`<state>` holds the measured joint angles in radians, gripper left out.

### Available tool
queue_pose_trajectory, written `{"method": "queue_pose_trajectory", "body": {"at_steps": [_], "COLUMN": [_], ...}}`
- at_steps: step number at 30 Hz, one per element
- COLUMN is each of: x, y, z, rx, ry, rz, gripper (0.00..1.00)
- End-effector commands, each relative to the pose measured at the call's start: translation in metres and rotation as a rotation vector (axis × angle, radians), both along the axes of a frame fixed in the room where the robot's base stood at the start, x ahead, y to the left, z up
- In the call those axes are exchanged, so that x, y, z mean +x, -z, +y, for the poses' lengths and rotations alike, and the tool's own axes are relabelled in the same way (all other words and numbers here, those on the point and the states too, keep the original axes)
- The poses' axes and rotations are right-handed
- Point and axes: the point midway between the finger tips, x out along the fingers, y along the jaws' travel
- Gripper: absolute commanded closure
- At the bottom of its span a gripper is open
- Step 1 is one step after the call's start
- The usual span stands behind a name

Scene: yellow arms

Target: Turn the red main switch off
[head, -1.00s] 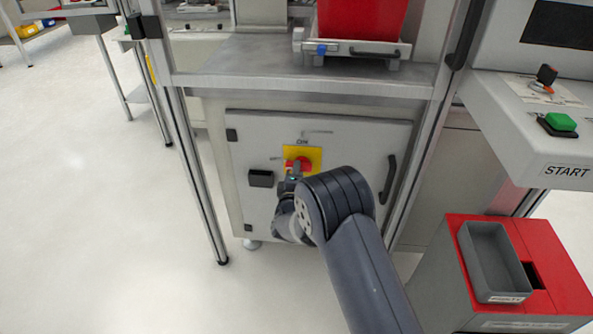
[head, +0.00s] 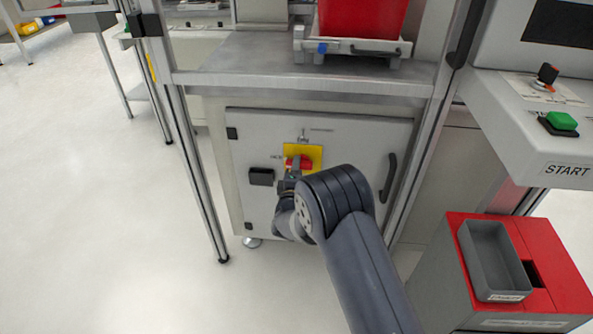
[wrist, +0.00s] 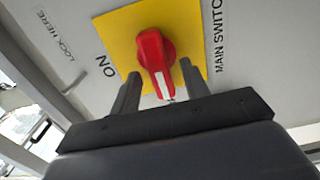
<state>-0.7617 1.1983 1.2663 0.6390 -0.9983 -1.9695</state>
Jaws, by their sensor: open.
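The red main switch (head: 304,161) is a rotary knob on a yellow plate (head: 316,152) on the grey cabinet door. In the wrist view the red knob (wrist: 152,50) has a white pointer stripe on its lower end, aimed down and slightly right in the picture. The word ON stands left of the yellow plate (wrist: 188,20); MAIN SWITCH is printed at right. My gripper (wrist: 160,85) is open, with one finger on each side of the knob's lower end. I cannot tell whether either finger touches it. In the head view my gripper (head: 291,177) partly hides the knob.
The cabinet door (head: 350,140) has a black latch (head: 261,177) left of the switch and a dark handle (head: 388,178) at right. Metal frame posts stand on both sides. A red-topped grey box (head: 455,235) stands at right, below a START panel (head: 567,170). Floor at left is clear.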

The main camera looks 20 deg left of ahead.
Motion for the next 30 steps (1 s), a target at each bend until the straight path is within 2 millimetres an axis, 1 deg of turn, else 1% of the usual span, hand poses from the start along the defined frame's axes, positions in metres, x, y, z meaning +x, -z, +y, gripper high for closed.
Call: {"method": "queue_pose_trajectory", "body": {"at_steps": [5, 8, 11, 18, 24, 27, 30], "x": [-0.001, -0.006, -0.018, -0.061, -0.092, -0.1, -0.105], "y": [0.0, 0.0, -0.001, -0.001, 0.0, 0.0, 0.0], "z": [0.0, -0.001, -0.004, -0.013, -0.021, -0.024, -0.025], "rx": [0.0, 0.0, -0.001, -0.002, -0.001, -0.001, 0.0], "ry": [0.0, 0.0, 0.0, -0.003, -0.002, -0.001, -0.001], "rz": [0.0, 0.001, 0.002, 0.002, 0.002, 0.0, 0.001], "gripper": [0.56, 0.56, 0.56, 0.56, 0.56, 0.56, 0.56]}}
